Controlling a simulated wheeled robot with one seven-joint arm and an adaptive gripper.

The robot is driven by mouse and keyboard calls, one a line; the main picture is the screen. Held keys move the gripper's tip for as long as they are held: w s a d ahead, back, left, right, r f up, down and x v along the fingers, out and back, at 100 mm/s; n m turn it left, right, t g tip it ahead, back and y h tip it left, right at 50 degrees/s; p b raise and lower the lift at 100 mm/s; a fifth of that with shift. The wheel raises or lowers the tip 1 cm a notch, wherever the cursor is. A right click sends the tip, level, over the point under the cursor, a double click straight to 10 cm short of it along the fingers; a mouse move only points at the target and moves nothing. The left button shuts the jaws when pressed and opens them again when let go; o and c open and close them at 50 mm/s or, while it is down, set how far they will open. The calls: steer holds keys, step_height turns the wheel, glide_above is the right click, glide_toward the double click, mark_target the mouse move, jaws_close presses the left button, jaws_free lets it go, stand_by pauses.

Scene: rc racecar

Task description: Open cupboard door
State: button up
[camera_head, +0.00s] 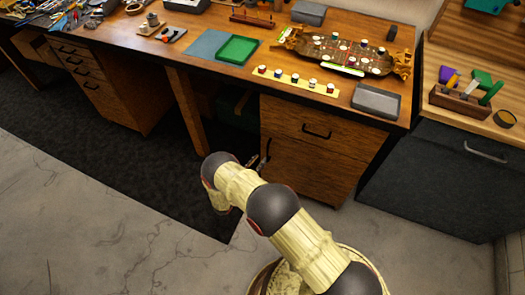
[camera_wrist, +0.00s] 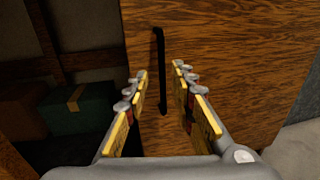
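The wooden cupboard door (camera_head: 315,171) is below a drawer in the desk's right unit, and it looks closed. In the wrist view the door (camera_wrist: 225,50) fills the right half. Its black upright bar handle (camera_wrist: 158,50) is near the door's left edge. My gripper (camera_wrist: 160,72) is open, with yellow-padded fingers either side of the handle in the picture. I cannot tell whether the fingertips reach around the bar or stop short of it. In the head view my gripper (camera_head: 257,161) is mostly hidden behind my arm, by the door's left side.
The drawer (camera_head: 312,128) above the door has its own black handle. Left of the unit is an open knee space with a dark green box (camera_wrist: 78,108). A dark grey cabinet (camera_head: 445,170) stands to the right. Grey floor (camera_head: 120,230) is clear in front.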

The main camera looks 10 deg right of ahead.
steer(key=b+x, duration=0.2)
steer(key=x, duration=0.5)
steer(key=shift+w+d+r, duration=0.15)
steer(key=shift+d+r, duration=0.1)
steer(key=shift+d, duration=0.15)
steer(key=c, duration=0.3)
jaws_close()
stand_by(0.4)
